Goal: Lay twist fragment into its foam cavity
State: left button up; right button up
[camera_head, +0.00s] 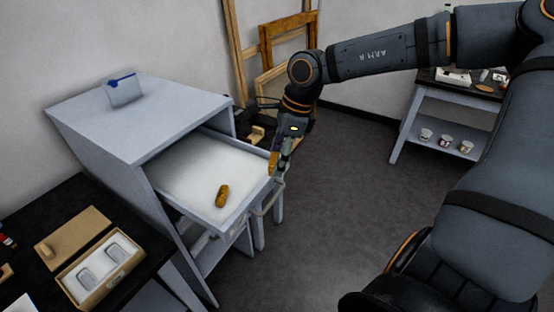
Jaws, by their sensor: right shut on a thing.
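My right gripper (277,158) hangs down at the front right corner of the open drawer. It is shut on a small elongated gold piece, the twist fragment (273,163), which is partly hidden by the fingers. Another gold fragment (222,196) lies on the white foam (190,172) in the drawer. At the lower left, an open cardboard box (88,293) holds white foam with two grey rounded cavities (119,252); they look empty. From here I cannot make out which cavity matches the held fragment. My left gripper is not in view.
The drawer belongs to a grey cabinet (120,125), with a handle (264,207) on its front. A brown lid (72,238) lies on the dark table beside the box. Wooden frames (285,42) lean on the back wall. A shelf unit (440,128) stands right; the middle floor is clear.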

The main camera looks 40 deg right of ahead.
aim_at(118, 254)
jog(key=j+u, duration=0.1)
jog(key=u, duration=0.3)
jog(key=i+j+u, duration=0.1)
jog(key=u, duration=0.35)
jog(key=j+u, duration=0.1)
jog(key=u, duration=0.3)
jog(key=i+l+z, duration=0.1)
jog(key=i+l, duration=0.15)
jog(key=i, duration=0.2)
